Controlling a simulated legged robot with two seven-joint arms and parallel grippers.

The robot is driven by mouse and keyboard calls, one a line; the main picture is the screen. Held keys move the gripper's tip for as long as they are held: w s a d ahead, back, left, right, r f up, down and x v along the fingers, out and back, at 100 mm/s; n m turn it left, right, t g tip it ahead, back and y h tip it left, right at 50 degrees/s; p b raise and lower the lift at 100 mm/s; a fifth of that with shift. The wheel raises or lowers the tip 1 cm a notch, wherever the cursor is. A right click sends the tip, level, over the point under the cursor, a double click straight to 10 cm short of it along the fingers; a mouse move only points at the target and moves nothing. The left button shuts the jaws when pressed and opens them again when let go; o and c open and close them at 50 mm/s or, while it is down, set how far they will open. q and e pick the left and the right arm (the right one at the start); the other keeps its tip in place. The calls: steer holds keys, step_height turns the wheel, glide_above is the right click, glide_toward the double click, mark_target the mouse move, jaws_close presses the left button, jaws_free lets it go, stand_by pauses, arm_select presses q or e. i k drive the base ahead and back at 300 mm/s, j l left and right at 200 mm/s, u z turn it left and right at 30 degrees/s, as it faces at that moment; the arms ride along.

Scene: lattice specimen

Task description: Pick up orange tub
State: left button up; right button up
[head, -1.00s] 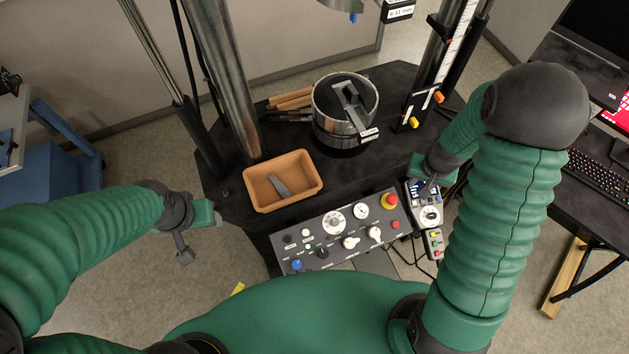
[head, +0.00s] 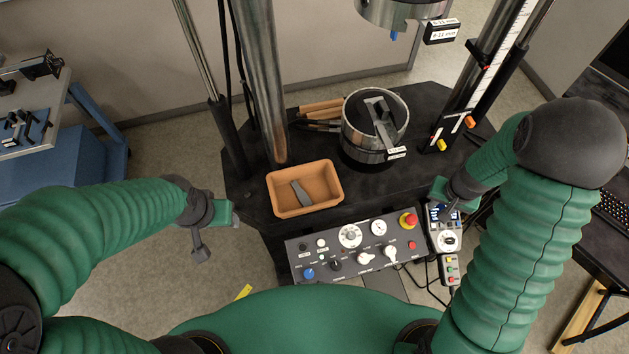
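The orange tub (head: 322,205) is a shallow rectangular tray on the black machine base, left of centre in the head view. A grey metal piece (head: 300,193) lies inside it. My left gripper (head: 212,235) is to the left of the tub, apart from it, over the floor beside the machine. Its finger gap cannot be made out. My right gripper (head: 447,200) is far to the right of the tub, near the handheld controller. Its fingertips are small and dark, and I cannot tell whether they are open.
A control panel (head: 322,253) with knobs and a red button lies in front of the tub. A metal cylinder fixture (head: 362,143) stands behind right. A steel column (head: 262,90) rises behind the tub. Wooden-handled tools (head: 322,108) lie at the back. A handheld controller (head: 447,240) is at right.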

mark_target(320, 180)
steer(key=l+u, duration=0.2)
steer(key=u, duration=0.3)
steer(key=k+l+u, duration=0.1)
steer(key=u, duration=0.35)
steer(key=k+l+u, duration=0.15)
steer(key=u, duration=0.35)
